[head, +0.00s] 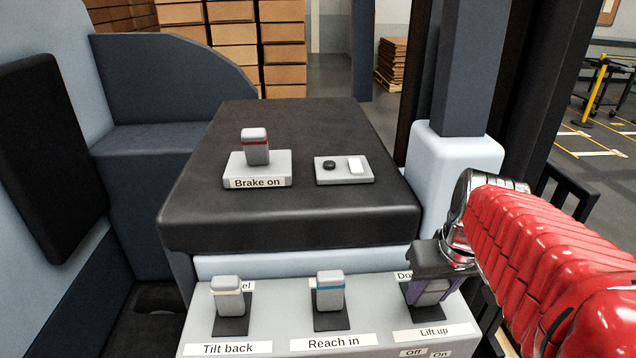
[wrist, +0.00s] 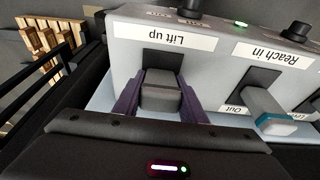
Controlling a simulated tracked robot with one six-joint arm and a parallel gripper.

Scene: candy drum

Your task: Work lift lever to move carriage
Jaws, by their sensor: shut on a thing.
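The lift lever (head: 432,292) is a grey handle at the right end of the control panel (head: 285,316), behind the "Lift up" label (head: 434,330). My gripper (head: 425,290) comes in from the right and is shut on this lever, with purple fingers on both sides of it. In the wrist view the lift lever (wrist: 161,92) sits between the two purple fingers of my gripper (wrist: 160,100). The label above the lever is partly covered by my gripper in the head view; only "Do" shows. The carriage cannot be made out in either view.
The reach lever (head: 330,292) with a blue band stands left of the lift lever, and the tilt lever (head: 228,296) stands farther left. A brake switch (head: 256,150) with a red band is on the black console (head: 290,215). Stacked boxes (head: 240,50) are behind.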

